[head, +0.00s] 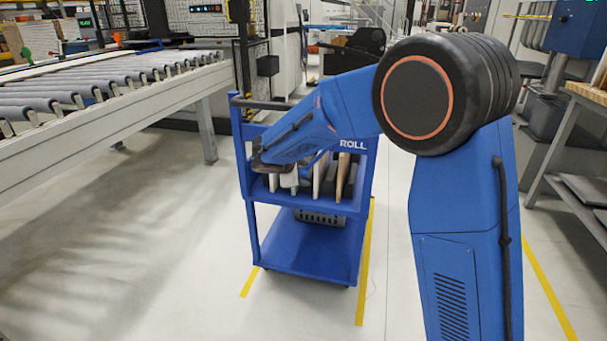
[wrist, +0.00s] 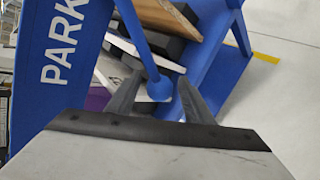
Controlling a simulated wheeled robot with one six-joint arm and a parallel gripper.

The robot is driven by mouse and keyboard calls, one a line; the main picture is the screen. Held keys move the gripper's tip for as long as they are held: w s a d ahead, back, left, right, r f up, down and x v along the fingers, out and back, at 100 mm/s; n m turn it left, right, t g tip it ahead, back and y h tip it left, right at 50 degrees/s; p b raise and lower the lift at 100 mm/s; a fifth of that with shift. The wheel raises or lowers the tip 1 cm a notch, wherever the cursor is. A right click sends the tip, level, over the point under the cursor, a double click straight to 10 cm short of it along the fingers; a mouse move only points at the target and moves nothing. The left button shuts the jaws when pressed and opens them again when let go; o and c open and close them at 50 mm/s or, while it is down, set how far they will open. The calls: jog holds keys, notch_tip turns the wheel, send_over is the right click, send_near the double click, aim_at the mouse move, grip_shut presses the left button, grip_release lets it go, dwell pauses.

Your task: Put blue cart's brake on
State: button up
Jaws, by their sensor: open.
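The blue cart (head: 300,245) stands on the floor in the middle of the head view. Its top bar reads ROLL on the right; PARK shows on the blue panel (wrist: 60,70) at the left of the wrist view. In the wrist view a blue lever (wrist: 138,38) ends in a round blue knob (wrist: 160,87). My gripper (wrist: 160,80) is open, with one finger on each side of the knob; I cannot tell whether either finger touches it. In the head view my arm covers the bar's left part and much of the gripper.
Upright boards (head: 343,177) stand in the cart's upper shelf, close behind the lever. A roller conveyor (head: 110,85) is at left, a workbench (head: 570,130) at right. Yellow floor lines (head: 364,270) run beside the cart. The floor in front is clear.

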jog(key=v, duration=1.7)
jog(key=shift+s+r, duration=0.1)
jog(key=s+d+m+g+y, duration=0.15)
jog(key=s+d+m, duration=0.25)
jog(key=s+d, duration=0.6)
jog(key=s+d+m+g, duration=0.35)
jog(key=s+d, duration=0.25)
jog(key=d, duration=0.8)
jog(key=s+d+f+m+y, duration=0.2)
jog(key=s+d+f+m, duration=0.1)
jog(key=s, duration=0.7)
jog(key=s+d+f+m+t+y, duration=0.1)
jog(key=s+d+f+m, duration=0.2)
jog(key=s+m, duration=0.3)
jog(key=shift+s+d+f+y, duration=0.2)
jog(key=shift+s+d+y, duration=0.25)
jog(key=shift+s, duration=2.05)
